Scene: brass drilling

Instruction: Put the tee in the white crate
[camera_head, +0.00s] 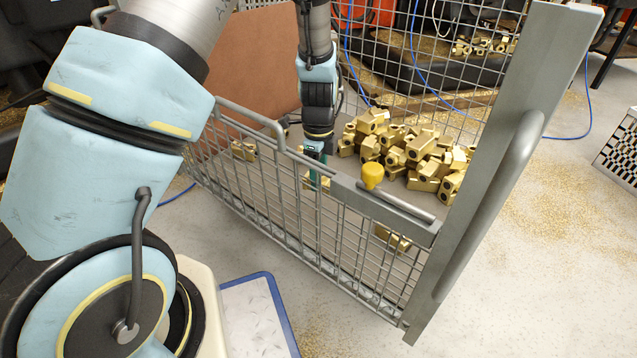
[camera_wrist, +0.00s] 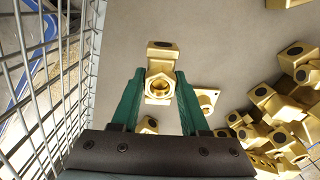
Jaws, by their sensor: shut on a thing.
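My gripper (camera_head: 316,178) reaches down inside the wire-mesh bin, behind its near wall. In the wrist view its green fingers (camera_wrist: 160,88) are closed on a brass tee (camera_wrist: 162,52), with the open threaded end facing the camera. The tee appears over the grey bin floor; I cannot tell whether it touches it. In the head view it is mostly hidden by mesh and fingers. A white slotted crate (camera_head: 621,150) is partly visible at the right edge of the head view; its inside is not visible.
Loose fittings (camera_wrist: 206,99) lie near my fingers. Mesh wall (camera_wrist: 45,75) stands close left.

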